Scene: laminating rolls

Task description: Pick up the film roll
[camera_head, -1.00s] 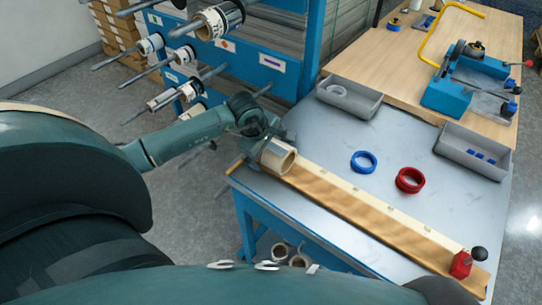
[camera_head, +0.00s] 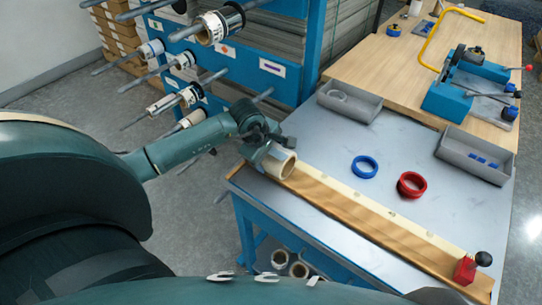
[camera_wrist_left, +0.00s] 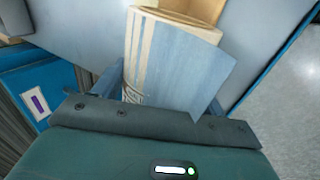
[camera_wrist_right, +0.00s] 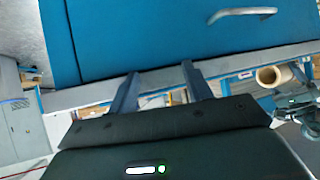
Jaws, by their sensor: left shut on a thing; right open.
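The film roll (camera_head: 282,163) is a pale roll with a cream core, at the far left end of the long wooden trough on the table in the head view. My left gripper (camera_head: 264,150) is shut on it. In the left wrist view the film roll (camera_wrist_left: 160,55) lies between the fingers, with a bluish film flap hanging loose on its right side. I cannot tell whether the roll touches the trough. My right gripper (camera_wrist_right: 160,86) is open and empty in the right wrist view, in front of a blue panel with a handle. It is out of the head view.
The wooden trough (camera_head: 350,212) runs to a red block with a black knob (camera_head: 468,267). A blue ring (camera_head: 365,166) and a red ring (camera_head: 411,184) lie on the table. Two grey bins (camera_head: 350,100) stand behind. A rack with several rolls (camera_head: 220,25) is at left.

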